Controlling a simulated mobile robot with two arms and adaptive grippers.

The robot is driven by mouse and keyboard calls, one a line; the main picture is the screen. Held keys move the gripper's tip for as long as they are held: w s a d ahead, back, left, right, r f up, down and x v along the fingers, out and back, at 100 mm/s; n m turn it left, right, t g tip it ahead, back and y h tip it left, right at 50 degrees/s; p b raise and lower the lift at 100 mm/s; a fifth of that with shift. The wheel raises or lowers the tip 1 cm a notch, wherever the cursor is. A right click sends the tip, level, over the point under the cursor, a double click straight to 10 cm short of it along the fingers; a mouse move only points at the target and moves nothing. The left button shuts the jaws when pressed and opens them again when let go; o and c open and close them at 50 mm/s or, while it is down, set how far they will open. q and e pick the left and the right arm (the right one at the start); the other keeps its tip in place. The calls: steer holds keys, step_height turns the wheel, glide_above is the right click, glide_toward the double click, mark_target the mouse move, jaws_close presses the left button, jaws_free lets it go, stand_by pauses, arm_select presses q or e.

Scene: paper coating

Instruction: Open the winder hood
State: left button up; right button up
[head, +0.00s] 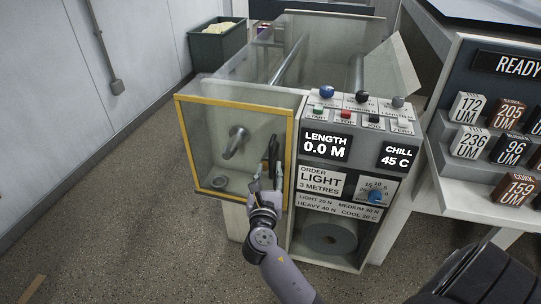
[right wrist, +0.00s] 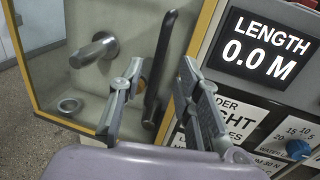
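The winder hood (head: 204,150) is a clear panel in a yellow frame on the machine's front left, and it looks closed. It also shows in the right wrist view (right wrist: 120,18). Its dark upright handle (head: 273,150) is near the frame's right side and also shows in the right wrist view (right wrist: 165,50). My right gripper (head: 266,177) is in front of the handle's lower part. In the right wrist view its fingers (right wrist: 160,72) are spread, with the handle appearing between them; contact cannot be told. My left gripper is not in view.
Behind the panel is a grey spindle (head: 236,143). The control panel with the length display (head: 325,146) and buttons stands close right of the hood. A roll (head: 330,238) sits below it. A rack of labelled blocks (head: 468,107) is at right.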

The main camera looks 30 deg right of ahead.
mark_target(271, 158)
steer(key=x, duration=0.7)
steer(key=shift+c, duration=0.4)
jaws_close()
stand_by(0.4)
